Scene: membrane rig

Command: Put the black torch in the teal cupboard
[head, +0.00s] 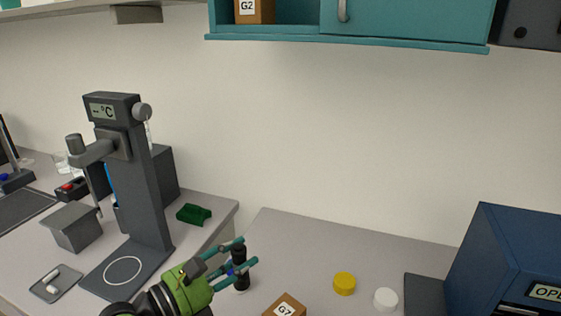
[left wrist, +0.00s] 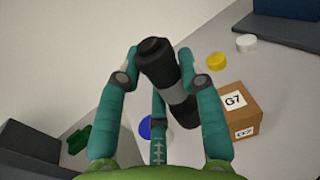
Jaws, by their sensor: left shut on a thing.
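The black torch (head: 240,266) is upright between the fingers of my left gripper (head: 246,254), in front of the grey bench. In the left wrist view the torch (left wrist: 168,75), black with a grey band, sits between the teal fingers, and the left gripper (left wrist: 162,80) is shut on it. The fingers hide part of the torch. The teal cupboard (head: 405,22) hangs on the wall at the top. Its left part is open and holds a box marked G2 (head: 254,10); its right part has a shut door with a handle (head: 343,10). My right gripper is not in view.
A dark stand (head: 140,185) with a display is left of my gripper. A G7 box (head: 285,306), yellow cap (head: 344,283) and white cap (head: 385,298) lie to its right. A blue machine (head: 510,260) is far right. The wall below the cupboard is clear.

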